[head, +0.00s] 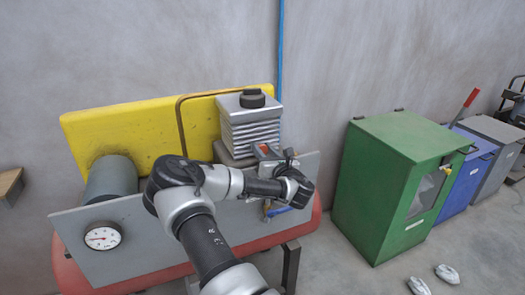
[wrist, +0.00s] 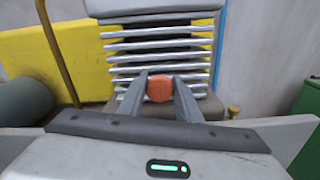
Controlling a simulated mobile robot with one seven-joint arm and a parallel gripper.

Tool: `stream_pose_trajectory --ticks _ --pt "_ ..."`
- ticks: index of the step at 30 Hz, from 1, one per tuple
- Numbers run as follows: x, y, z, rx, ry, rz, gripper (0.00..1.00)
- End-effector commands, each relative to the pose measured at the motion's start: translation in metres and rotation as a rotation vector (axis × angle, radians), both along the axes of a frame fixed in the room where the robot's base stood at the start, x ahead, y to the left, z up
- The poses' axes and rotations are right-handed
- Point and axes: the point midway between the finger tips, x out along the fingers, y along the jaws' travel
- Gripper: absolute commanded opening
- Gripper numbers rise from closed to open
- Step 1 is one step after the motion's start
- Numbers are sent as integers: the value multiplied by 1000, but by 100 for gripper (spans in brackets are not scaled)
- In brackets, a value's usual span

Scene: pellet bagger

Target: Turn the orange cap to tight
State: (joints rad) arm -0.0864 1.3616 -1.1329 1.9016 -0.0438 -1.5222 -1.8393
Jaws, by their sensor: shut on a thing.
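The orange cap (wrist: 160,89) is round and sits in front of the finned grey block (wrist: 160,50) in the wrist view. My gripper (wrist: 160,92) has one finger on each side of the cap and is shut on it. Whether the cap is tight cannot be told from these views.
A yellow panel (head: 140,135) stands behind the grey plate (head: 150,245), which carries a round gauge (head: 103,236). A red tank (head: 75,270) lies below. A green cabinet (head: 385,190) stands to the right, with blue and grey bins past it. A blue pipe (head: 281,50) runs up the wall.

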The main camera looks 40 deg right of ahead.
Motion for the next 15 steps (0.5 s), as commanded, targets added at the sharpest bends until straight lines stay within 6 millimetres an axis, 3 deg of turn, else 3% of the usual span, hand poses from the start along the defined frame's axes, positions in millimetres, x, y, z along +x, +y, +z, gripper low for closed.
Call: stream_pose_trajectory --ticks 15 --pt "-1 -1 -1 281 -68 0 9"
